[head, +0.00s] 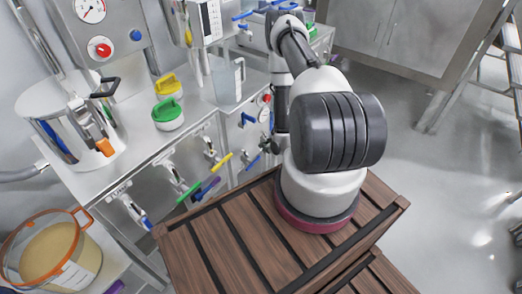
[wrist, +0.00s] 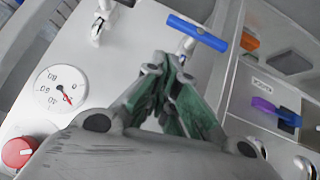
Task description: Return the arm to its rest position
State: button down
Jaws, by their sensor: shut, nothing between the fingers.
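My arm stands on a brown slatted wooden top (head: 230,245) in the head view. It rises from a white base with a dark pink ring and reaches toward the back, beside the bench. In the wrist view my gripper (wrist: 164,62) is shut, its green-lined fingers meeting at the tips with nothing held. A blue T-shaped handle (wrist: 197,32) lies just beyond and right of the fingertips; I cannot tell the gap. I cannot make out the gripper clearly in the head view.
A gauge (wrist: 62,88) is near the gripper. Grey floor (head: 440,190) lies open at right.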

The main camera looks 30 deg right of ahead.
jog(key=shift+d+v, duration=0.2)
jog(key=shift+v, duration=2.15)
